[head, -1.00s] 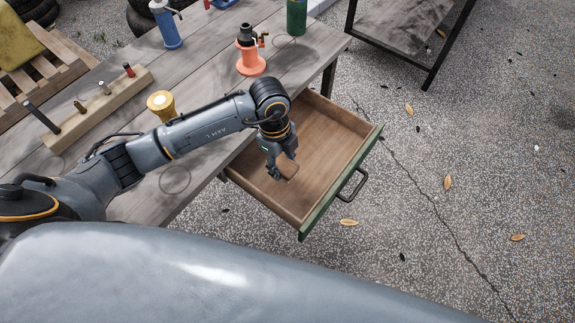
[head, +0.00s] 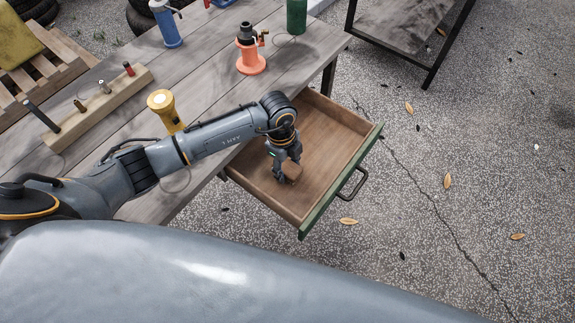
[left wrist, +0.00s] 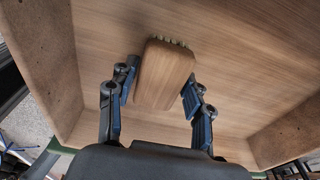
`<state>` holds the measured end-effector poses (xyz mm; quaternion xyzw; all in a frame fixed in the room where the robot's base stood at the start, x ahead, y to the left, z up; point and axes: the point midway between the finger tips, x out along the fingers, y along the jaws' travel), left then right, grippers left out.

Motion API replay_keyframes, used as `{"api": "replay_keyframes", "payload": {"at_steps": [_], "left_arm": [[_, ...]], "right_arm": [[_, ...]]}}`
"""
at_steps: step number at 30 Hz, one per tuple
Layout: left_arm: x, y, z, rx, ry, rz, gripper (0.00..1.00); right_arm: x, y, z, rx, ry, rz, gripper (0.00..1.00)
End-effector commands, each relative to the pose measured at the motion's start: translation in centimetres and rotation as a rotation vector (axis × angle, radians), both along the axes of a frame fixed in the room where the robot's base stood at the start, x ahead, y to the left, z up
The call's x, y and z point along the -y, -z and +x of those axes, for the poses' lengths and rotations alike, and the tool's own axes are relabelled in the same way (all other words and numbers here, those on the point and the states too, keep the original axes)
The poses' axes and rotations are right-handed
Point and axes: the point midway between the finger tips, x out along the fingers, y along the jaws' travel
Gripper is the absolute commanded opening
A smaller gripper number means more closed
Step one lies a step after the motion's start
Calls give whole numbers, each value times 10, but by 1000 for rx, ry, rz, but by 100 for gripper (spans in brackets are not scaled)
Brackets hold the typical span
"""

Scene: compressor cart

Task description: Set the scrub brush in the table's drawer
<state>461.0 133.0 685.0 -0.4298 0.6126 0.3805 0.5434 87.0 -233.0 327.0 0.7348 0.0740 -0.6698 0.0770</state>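The scrub brush (head: 293,171) has a brown wooden body. In the left wrist view it (left wrist: 164,75) lies between the finger pads, with pale bristles showing at its far end. My left gripper (head: 289,170) is shut on the brush, inside the outline of the open drawer. The fingertips meet the brush's two sides. The drawer (head: 341,185) has a wooden inside, a green front and a dark handle. It is pulled out from the table (head: 215,72). Whether the brush touches the drawer floor is hard to tell. My right gripper is not in view.
A yellow flashlight-like object (head: 161,101) stands near my left arm. A wooden block with pegs (head: 95,108), an orange fitting (head: 250,60), a blue bottle (head: 166,24) and a green can (head: 296,16) are on the table. The drawer floor around the brush is clear.

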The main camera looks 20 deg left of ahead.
Motion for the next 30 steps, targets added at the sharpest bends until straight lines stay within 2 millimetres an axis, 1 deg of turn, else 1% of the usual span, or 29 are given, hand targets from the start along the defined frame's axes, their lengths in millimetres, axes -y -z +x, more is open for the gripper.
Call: {"api": "replay_keyframes", "payload": {"at_steps": [10,14,17,24,27,30], "left_arm": [[0,-1,0,0,0,0,67],[-1,-9,1,2,1,-1,67],[-3,-24,2,5,0,0,67],[-9,-76,4,6,0,0,67],[-10,-95,5,4,1,0,67],[-12,-109,5,3,0,0,67]], "right_arm": [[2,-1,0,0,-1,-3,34],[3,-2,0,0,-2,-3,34],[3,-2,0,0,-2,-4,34],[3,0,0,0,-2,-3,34],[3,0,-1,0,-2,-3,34],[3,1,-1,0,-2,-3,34]]}}
